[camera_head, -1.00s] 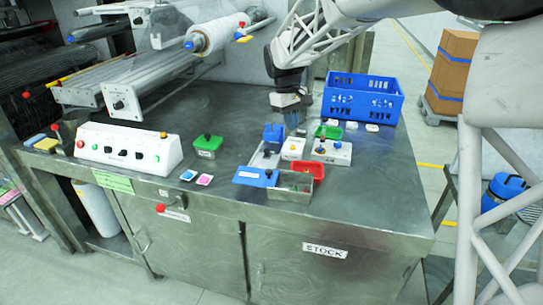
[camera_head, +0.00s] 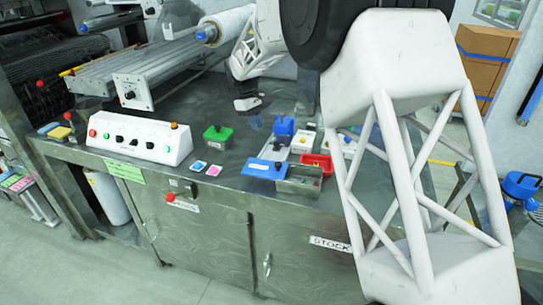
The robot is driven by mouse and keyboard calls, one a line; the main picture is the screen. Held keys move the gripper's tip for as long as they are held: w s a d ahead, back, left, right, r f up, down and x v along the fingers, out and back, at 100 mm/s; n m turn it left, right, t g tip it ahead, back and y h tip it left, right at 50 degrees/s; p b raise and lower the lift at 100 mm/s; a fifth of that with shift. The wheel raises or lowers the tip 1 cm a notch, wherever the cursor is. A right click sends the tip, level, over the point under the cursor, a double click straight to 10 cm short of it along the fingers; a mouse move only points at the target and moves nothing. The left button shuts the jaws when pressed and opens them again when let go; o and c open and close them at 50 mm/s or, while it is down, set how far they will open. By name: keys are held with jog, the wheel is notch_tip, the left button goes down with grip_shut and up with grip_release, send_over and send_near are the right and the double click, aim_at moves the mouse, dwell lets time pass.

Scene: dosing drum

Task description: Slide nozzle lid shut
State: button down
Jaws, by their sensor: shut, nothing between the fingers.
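I take this plate for the nozzle lid, but cannot be sure. A blue block-shaped unit (camera_head: 283,127) stands behind it on a pale base. My gripper (camera_head: 254,122) is shut and empty, pointing down over the worktop, behind and left of the blue lid and apart from it. Its fingertips are small and blurred.
A red tray (camera_head: 319,162) stands right of the metal box. A green lidded box (camera_head: 217,136) and a white control panel (camera_head: 138,138) stand to the left. My arm hides the right side of the worktop. Worktop left of the blue lid is fairly clear.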

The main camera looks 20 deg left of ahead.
jog(key=shift+f, duration=0.1)
send_near(275, 168)
jog(key=f, duration=0.1)
jog(key=a+f, duration=0.2)
jog(key=f, duration=0.1)
jog(key=shift+w+a, duration=0.15)
jog(key=shift+w, duration=0.25)
jog(key=shift+s+d+f, duration=0.1)
jog(key=shift+s+d, duration=0.1)
jog(key=shift+d, duration=0.3)
jog(key=shift+s+d, duration=0.2)
jog(key=shift+d, duration=0.3)
jog(key=shift+s+d+f, duration=0.1)
jog(key=shift+s+d, duration=0.1)
jog(key=shift+d, duration=0.2)
jog(key=shift+s+d+f, duration=0.1)
jog(key=shift+s+d, duration=0.05)
jog(key=shift+d, duration=0.25)
